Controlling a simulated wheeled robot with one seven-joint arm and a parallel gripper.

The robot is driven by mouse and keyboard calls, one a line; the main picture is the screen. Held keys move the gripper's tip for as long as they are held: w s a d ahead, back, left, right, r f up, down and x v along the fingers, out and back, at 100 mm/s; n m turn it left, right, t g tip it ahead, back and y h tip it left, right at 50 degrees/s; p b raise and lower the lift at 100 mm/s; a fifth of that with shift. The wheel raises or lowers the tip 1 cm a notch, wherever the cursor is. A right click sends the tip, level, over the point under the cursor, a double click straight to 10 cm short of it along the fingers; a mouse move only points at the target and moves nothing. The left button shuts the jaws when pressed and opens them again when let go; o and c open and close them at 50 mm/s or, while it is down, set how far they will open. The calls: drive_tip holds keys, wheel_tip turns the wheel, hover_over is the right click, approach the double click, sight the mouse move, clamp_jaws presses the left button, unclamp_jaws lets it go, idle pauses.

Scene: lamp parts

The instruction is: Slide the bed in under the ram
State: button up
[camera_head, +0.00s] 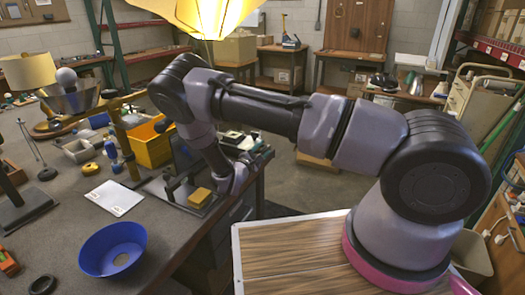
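A dark flat plate (172,196), which looks like the bed, lies on the bench near its right edge. A small yellow block (199,196) sits on the plate's front right part. A dark upright frame (172,170) stands at the plate's back; the ram cannot be made out clearly in it. My gripper (236,186) is low at the bench's right edge, just right of the yellow block. Its fingers are too small and dark to tell whether they are open or touch the plate.
A blue bowl-shaped shade (112,249) lies at the front of the bench (50,245). A white sheet (115,197) lies left of the plate. A yellow bin (148,146) stands behind it. A yellow lamp shade (215,15) hangs above my arm. Bare bench lies between the shade and the plate.

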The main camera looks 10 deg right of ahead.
drive_tip(key=shift+r, duration=0.1)
wheel_tip(320, 180, up, 10)
drive_tip(key=shift+f, duration=0.1)
idle(0.4)
